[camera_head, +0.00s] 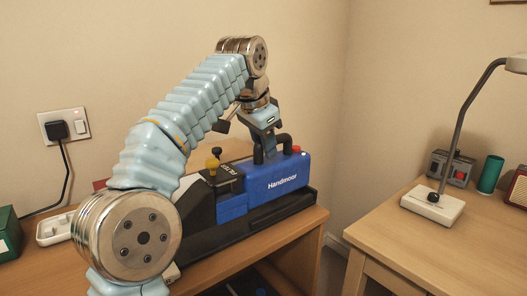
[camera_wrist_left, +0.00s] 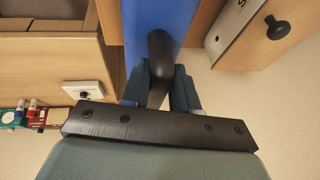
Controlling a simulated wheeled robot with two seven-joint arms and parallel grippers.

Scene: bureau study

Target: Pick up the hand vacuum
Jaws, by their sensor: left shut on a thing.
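The hand vacuum (camera_head: 275,185) is blue and black with "Handmoor" on its side and a red button on top. It sits in a black tray-like base (camera_head: 283,208) on the wooden bureau at the centre of the head view. My left gripper (camera_head: 267,148) comes down on it from above and is shut on its black handle. In the left wrist view the handle (camera_wrist_left: 158,62) lies between the two fingers of the left gripper (camera_wrist_left: 158,88), with the blue body beyond. My arm hides part of the vacuum's left end. My right gripper is not in view.
A desk (camera_head: 450,232) at the right holds a lamp (camera_head: 433,202), a grey device (camera_head: 452,167), a green cylinder (camera_head: 490,174) and a red radio (camera_head: 518,187). A gap separates it from the bureau (camera_head: 310,224). A plug (camera_head: 58,129) with a cord is on the wall.

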